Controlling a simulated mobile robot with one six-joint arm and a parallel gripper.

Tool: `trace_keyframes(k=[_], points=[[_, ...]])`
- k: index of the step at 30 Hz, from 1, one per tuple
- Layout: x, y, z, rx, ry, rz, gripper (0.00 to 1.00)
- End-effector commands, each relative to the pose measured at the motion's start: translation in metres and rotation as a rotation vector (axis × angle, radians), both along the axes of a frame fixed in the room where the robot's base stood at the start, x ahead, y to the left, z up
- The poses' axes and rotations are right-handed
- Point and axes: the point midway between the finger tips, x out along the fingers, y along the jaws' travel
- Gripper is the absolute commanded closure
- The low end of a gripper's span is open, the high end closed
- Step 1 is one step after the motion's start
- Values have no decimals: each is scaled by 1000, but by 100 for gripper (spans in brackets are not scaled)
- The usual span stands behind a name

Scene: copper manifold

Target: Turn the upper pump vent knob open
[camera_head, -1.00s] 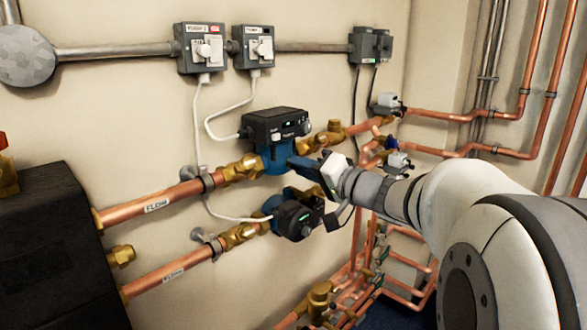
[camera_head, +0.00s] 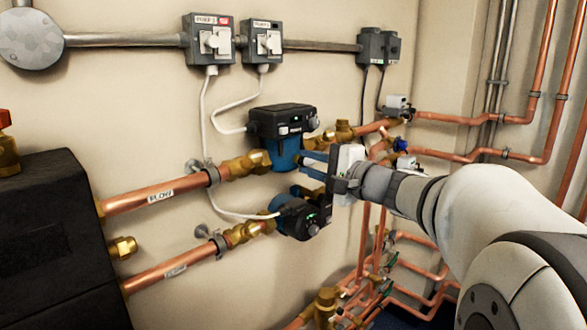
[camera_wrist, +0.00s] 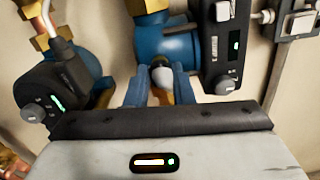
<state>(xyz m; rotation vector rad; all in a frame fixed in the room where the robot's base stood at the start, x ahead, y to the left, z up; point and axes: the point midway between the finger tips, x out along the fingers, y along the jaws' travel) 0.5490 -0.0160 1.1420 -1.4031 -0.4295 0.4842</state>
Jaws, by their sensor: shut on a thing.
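The upper pump (camera_head: 284,122) has a black control box over a blue body on the upper copper pipe. Its blue body also shows in the wrist view (camera_wrist: 166,46). The vent knob (camera_wrist: 162,74), a small grey round cap with a brassy part below it, sits at the front of that body. My gripper (camera_head: 302,163) reaches in from the right, with its blue fingers at the pump's front. In the wrist view the fingers stand on either side of the knob, shut on it.
The lower pump (camera_head: 303,217) sits just below my gripper. White cables hang from two grey switch boxes (camera_head: 208,40) above. Copper pipes and brass valves (camera_head: 343,130) lie close behind and to the right. A black block (camera_head: 50,225) stands at the left.

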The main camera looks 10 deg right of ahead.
Motion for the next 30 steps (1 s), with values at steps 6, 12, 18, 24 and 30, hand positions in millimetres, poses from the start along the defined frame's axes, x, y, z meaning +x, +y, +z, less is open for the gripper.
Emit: trace_keyframes(k=[6,12,18,24,30], points=[[0,0,-1,171,117,0,100],[0,0,0,327,224,1,100],[0,0,0,475,324,1,100],[0,0,0,594,404,1,100],[0,0,0,675,457,1,100]])
